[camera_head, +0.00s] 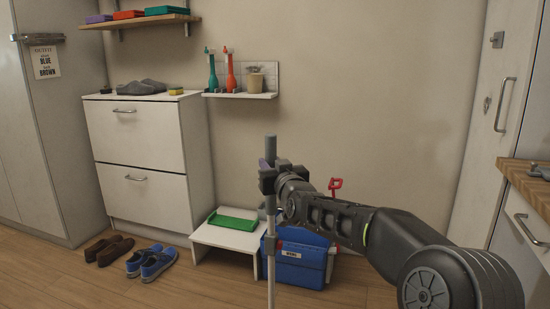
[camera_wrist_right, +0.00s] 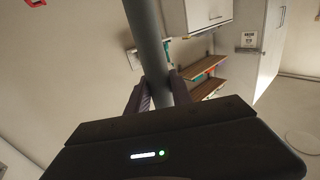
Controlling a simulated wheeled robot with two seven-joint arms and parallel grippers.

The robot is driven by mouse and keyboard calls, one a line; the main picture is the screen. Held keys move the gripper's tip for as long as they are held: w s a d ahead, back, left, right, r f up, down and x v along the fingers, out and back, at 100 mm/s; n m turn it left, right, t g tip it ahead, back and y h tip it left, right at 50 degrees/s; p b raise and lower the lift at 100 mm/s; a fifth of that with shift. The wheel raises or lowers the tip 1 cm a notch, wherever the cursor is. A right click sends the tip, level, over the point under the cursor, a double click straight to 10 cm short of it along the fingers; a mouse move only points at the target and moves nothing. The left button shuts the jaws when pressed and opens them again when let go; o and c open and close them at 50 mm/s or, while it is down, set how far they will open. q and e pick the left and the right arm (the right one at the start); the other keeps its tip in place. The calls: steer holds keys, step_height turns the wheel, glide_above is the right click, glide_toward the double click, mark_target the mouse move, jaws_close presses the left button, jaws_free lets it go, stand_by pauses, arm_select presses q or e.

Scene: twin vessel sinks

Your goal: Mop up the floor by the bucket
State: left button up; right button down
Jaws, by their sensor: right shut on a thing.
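My right gripper (camera_head: 268,174) is shut on a grey upright pole, which looks like a mop handle (camera_head: 271,268). In the right wrist view the handle (camera_wrist_right: 147,38) passes between the two fingers (camera_wrist_right: 160,94). The handle runs down past the bottom edge of the head view, so its lower end is hidden. A blue container with a white label (camera_head: 303,262), perhaps the bucket, stands just right of the handle, near the wall. My arm covers part of its top. My left gripper is in neither view.
A low white stool (camera_head: 217,237) with a green tray (camera_head: 233,223) stands left of the container. Brown shoes (camera_head: 108,249) and blue shoes (camera_head: 151,262) lie before a white cabinet (camera_head: 150,205). A wall shelf (camera_head: 240,95) holds bottles. A wooden counter (camera_head: 528,177) is at right.

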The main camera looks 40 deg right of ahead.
arm_select(q)
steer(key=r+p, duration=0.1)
steer(key=p, duration=0.1)
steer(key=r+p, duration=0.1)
steer(key=p, duration=0.2)
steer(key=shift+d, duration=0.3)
stand_by(0.4)
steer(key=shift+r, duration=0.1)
stand_by(0.8)
